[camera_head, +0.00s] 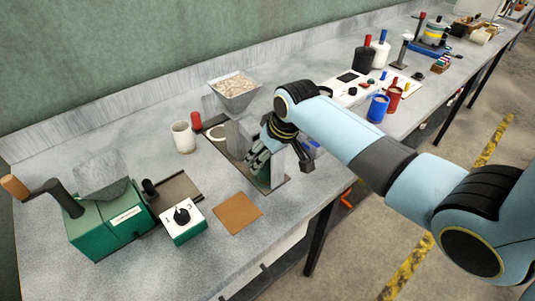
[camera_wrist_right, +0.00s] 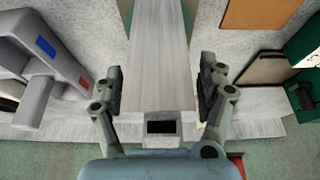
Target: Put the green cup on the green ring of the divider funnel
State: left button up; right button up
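The divider (camera_head: 240,134) is a grey machine on a dark base plate, with a grain-filled metal funnel (camera_head: 235,88) at its top. My right gripper (camera_head: 268,148) is over it and hides much of it. A small dark green patch (camera_head: 264,184) shows low beside the gripper; I cannot tell whether it is the green cup. No green ring is clearly visible. In the right wrist view my right gripper (camera_wrist_right: 160,85) is open, its fingers on either side of a grey upright panel (camera_wrist_right: 159,55). A grey part with red and blue marks (camera_wrist_right: 58,58) is at left. My left gripper is not in view.
A white cup (camera_head: 182,138) and a red cylinder (camera_head: 196,121) stand left of the divider. A green machine (camera_head: 110,222), a white control box (camera_head: 183,221) and a brown mat (camera_head: 238,213) are nearer. Blue (camera_head: 377,108) and red (camera_head: 394,98) cups stand at right.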

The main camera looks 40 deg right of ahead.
jog(key=v, duration=1.2)
jog(key=shift+r, duration=0.15)
